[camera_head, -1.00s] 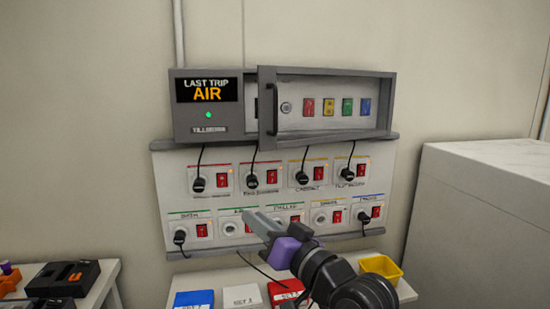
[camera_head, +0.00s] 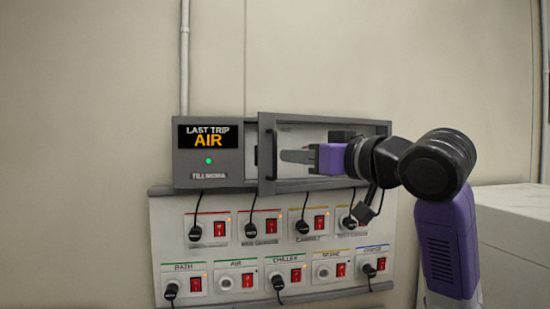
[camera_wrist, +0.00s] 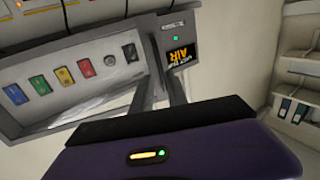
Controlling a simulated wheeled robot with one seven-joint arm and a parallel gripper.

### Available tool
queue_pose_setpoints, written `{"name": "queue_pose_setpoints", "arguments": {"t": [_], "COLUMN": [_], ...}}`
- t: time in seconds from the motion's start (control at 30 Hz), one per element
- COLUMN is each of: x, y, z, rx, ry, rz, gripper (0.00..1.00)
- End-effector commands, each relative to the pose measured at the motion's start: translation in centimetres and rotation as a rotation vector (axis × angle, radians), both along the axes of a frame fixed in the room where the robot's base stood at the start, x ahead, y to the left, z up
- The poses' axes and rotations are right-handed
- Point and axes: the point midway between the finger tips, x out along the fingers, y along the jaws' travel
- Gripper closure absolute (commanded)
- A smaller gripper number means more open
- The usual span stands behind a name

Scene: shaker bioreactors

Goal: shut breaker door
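The breaker box (camera_head: 208,183) hangs on the wall. Its door is a grey frame (camera_head: 266,122) with a dark vertical handle (camera_head: 271,154) near its left edge, just right of the display. The opening behind shows coloured switches in the wrist view (camera_wrist: 63,76). My gripper (camera_head: 284,156) reaches in from the right across the box front, its fingertips just right of the handle. In the wrist view my gripper (camera_wrist: 160,85) shows two fingers apart, pointing toward the handle side of the frame. I cannot tell whether they touch the handle.
Below the box is a panel (camera_head: 160,236) with several plugs, cords and red switches. The display (camera_head: 208,135) reads LAST TRIP AIR. A white block (camera_head: 520,215) stands at the right.

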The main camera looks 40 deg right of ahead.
Motion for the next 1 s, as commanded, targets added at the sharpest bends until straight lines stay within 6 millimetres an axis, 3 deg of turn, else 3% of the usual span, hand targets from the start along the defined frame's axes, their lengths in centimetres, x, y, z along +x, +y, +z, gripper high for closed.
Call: {"name": "queue_pose_setpoints", "arguments": {"t": [0.4, 0.6, 0.83, 0.87, 0.93, 1.0], "x": [5.9, 7.1, 7.2, 7.2, 7.2, 7.2], "y": [-0.7, -0.8, -0.8, -0.8, -0.8, -0.8], "z": [0.1, 0.0, 0.0, 0.0, 0.0, 0.0], "rx": [0.001, 0.0, 0.0, 0.0, 0.0, 0.0], "ry": [0.0, -0.001, -0.002, -0.002, -0.002, -0.002], "rz": [0.001, 0.001, 0.001, 0.001, 0.001, 0.001], "gripper": [0.81, 0.81, 0.81, 0.83, 0.97, 1.0]}}
